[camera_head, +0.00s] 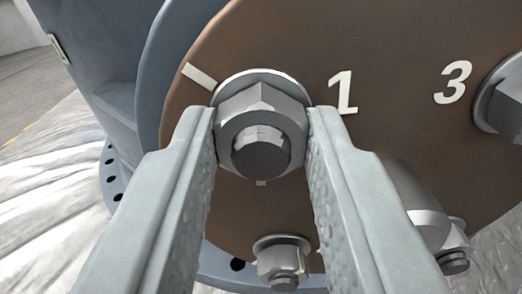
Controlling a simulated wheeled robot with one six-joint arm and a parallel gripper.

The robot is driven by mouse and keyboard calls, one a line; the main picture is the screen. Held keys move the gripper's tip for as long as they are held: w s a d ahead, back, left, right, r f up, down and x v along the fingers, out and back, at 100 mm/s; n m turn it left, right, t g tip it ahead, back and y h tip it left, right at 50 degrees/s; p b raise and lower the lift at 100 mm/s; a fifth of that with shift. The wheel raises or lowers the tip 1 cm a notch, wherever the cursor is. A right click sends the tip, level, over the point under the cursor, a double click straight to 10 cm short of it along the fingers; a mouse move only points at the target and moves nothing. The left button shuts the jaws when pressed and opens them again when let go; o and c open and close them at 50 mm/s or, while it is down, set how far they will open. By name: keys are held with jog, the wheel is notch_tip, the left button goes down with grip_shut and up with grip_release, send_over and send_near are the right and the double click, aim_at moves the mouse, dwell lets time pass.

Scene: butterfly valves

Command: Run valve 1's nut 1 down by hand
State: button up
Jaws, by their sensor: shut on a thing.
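Nut 1 (228,123) is a grey hex nut on a bolt whose end (262,152) sticks out through it. A washer (265,77) shows behind its upper edge, against the brown round plate (330,40) of the valve. A white "1" (343,92) is marked to its right. My gripper (259,125) has one finger on the nut's left side and one on its right, shut on it. The parts of the nut's sides behind the fingertips are hidden.
Another nut (507,100) beside a white "3" (453,82) is at the right edge. A smaller nut (278,262) sits below, between my fingers. A grey cylinder (415,200) stands out at the lower right, close to my right finger. A blue-grey flange (160,70) lies behind the plate.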

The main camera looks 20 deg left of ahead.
jog(key=m, duration=0.4)
jog(key=shift+f+m, duration=0.1)
jog(key=shift+m, duration=0.3)
jog(key=m, duration=0.3)
jog(key=shift+m, duration=0.3)
jog(key=m, duration=0.4)
jog(key=shift+m, duration=2.2)
jog(key=o, duration=1)
jog(key=shift+d, duration=0.1)
jog(key=s+d, duration=0.3)
jog(key=s, duration=1.4)
jog(key=shift+d, duration=0.2)
